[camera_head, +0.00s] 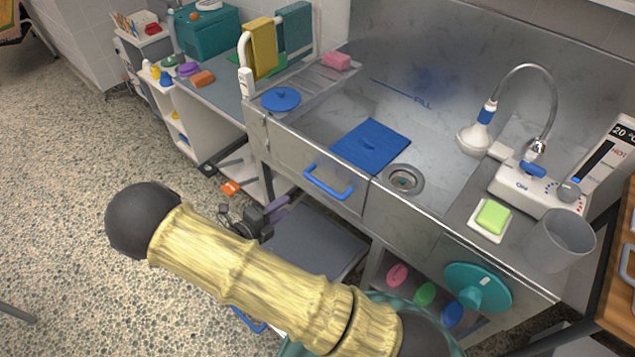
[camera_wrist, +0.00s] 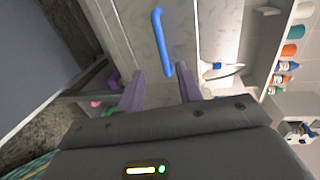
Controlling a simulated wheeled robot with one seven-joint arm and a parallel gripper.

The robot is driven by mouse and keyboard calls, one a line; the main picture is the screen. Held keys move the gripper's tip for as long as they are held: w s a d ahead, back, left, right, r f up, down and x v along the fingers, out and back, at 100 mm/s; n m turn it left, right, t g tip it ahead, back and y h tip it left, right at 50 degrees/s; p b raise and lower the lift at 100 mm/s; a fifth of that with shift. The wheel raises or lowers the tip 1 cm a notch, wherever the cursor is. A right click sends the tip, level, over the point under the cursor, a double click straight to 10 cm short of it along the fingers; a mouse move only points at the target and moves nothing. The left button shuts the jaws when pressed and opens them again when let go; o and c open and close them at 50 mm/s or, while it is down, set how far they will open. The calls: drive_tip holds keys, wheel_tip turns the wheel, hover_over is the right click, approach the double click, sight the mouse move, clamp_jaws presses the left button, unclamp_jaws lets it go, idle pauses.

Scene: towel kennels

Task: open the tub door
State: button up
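The tub door (camera_head: 298,158) is a grey metal panel in the front of the steel tub. It appears shut, flush with the tub front. Its blue bar handle (camera_head: 328,186) is on the outer face. In the wrist view the blue handle (camera_wrist: 160,42) lies just ahead of the fingers, its near end roughly in line with the gap between them. My gripper (camera_head: 282,203) is in front of the door, left of and a little below the handle in the head view. In the wrist view my gripper (camera_wrist: 160,82) has its purple fingers apart with nothing between them.
A blue mat (camera_head: 370,146) and a drain (camera_head: 404,179) are inside the tub. A grey step (camera_head: 312,245) stands below the door. A teal round lid (camera_head: 478,287) is on the tub front at right. Open speckled floor lies left.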

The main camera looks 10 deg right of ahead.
sight(316, 184)
drive_tip(key=p+x, duration=0.1)
drive_tip(key=x, duration=1.4)
drive_tip(key=shift+w+d, duration=0.1)
drive_tip(key=shift+d, duration=0.15)
drive_tip(key=shift+c, duration=0.2)
clamp_jaws()
